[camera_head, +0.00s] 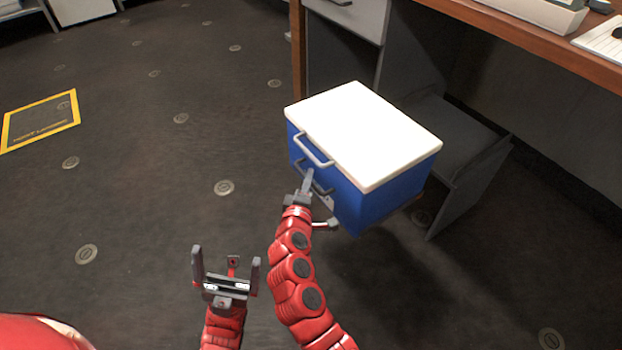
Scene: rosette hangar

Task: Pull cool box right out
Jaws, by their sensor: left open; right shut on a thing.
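The cool box (391,202) is blue with a white lid (362,132). It stands right of the middle, near the desk. A light handle (313,150) runs along its front near the lid, and a dark handle (321,188) sits lower on the same face. My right gripper (307,184) is at this front face and shut on the dark lower handle; its fingertips are partly hard to make out. My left gripper (226,264) is open and empty, apart from the box, low in the picture and to the left of my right arm.
A wooden desk (480,22) with a grey drawer unit (349,17) stands behind the box. A grey panel (468,185) stands close to the box's right side. A yellow-framed floor marking (40,121) lies at far left. The dark floor left of the box is clear.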

